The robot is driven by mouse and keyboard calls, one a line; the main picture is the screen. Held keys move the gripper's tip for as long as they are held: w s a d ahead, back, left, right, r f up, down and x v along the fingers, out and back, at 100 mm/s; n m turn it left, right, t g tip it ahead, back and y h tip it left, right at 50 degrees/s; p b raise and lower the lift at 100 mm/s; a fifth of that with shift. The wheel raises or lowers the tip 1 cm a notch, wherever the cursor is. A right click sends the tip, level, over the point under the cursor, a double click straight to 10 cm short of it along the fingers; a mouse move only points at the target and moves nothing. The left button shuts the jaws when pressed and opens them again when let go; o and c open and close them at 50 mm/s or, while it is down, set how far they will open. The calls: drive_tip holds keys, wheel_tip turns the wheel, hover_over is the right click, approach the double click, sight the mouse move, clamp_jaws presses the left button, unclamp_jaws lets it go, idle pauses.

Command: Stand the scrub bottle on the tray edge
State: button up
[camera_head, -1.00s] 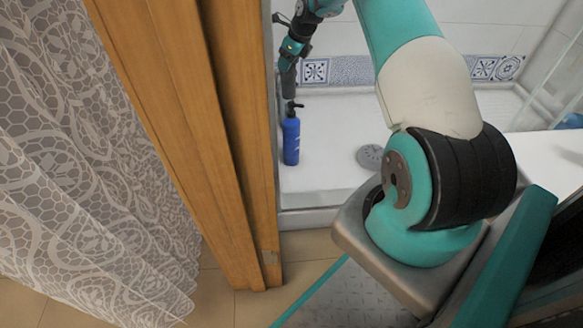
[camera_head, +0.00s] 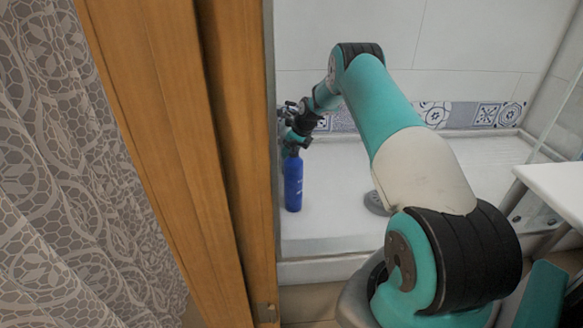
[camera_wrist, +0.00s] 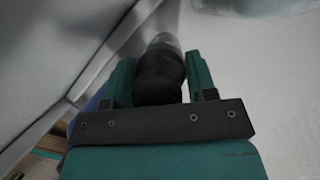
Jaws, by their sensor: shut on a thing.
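The scrub bottle (camera_head: 293,185) is blue and upright over the white floor of the shower tray (camera_head: 330,225), just right of the wooden frame. My gripper (camera_head: 293,150) is around the bottle's top from above and hides its cap. In the wrist view, a black cap or pump (camera_wrist: 158,75) sits between the two green fingers, and my gripper is shut on it. A sliver of blue body shows beyond the left finger. I cannot tell whether the bottle's base touches the tray floor. The tray's front edge (camera_head: 325,268) runs nearer to me, below the bottle.
A tall wooden door frame (camera_head: 235,160) stands close on the left, with a patterned curtain (camera_head: 70,180) beyond it. A round grey drain (camera_head: 376,203) lies right of the bottle, partly behind my arm. A white surface (camera_head: 555,185) juts in at the right. Tiled wall (camera_head: 450,60) closes the back.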

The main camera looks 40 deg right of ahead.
wheel_tip(320, 180, down, 4)
drive_tip(key=b, duration=0.2)
drive_tip(key=shift+f+b, duration=0.25)
drive_tip(key=shift+b, duration=0.1)
drive_tip(key=shift+r, duration=0.15)
drive_tip(key=o, duration=1.3)
drive_tip(key=p+v, duration=0.7)
drive_tip(key=v, duration=0.5)
drive_tip(key=shift+w, duration=0.1)
